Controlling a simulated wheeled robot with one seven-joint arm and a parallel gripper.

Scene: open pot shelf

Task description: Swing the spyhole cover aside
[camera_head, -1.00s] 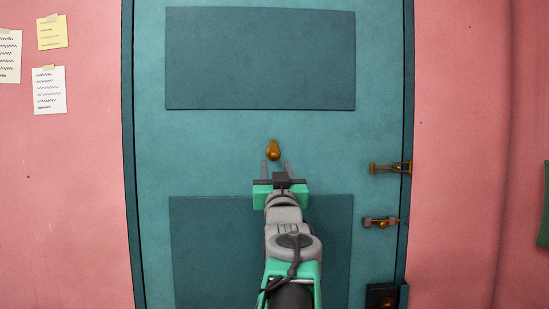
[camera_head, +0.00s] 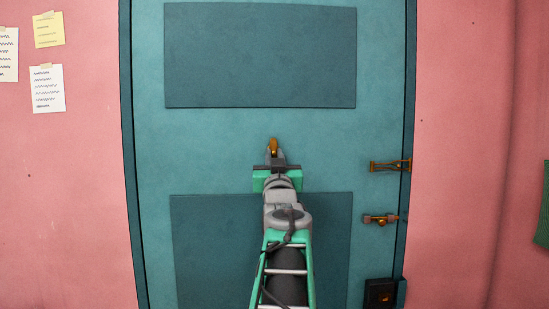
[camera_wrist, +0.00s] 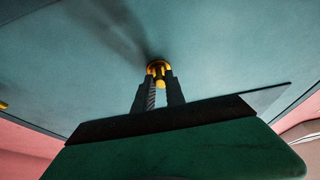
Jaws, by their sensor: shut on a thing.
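The spyhole cover (camera_head: 273,145) is a small orange-brown, drop-shaped piece on the teal door (camera_head: 230,135), between its upper and lower dark panels. My gripper (camera_head: 273,156) reaches up to it from below and is shut on its lower part. In the wrist view the cover (camera_wrist: 158,69) shows yellow and round at the top, with its narrow end between the two dark fingers (camera_wrist: 159,92). The cover hangs about straight down. The spyhole itself is hidden.
A brass swing latch (camera_head: 390,165), a bolt (camera_head: 380,219) and a dark lock box (camera_head: 381,293) sit along the door's right edge. Pink walls flank the door, with paper notes (camera_head: 47,88) at left. The door around the cover is clear.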

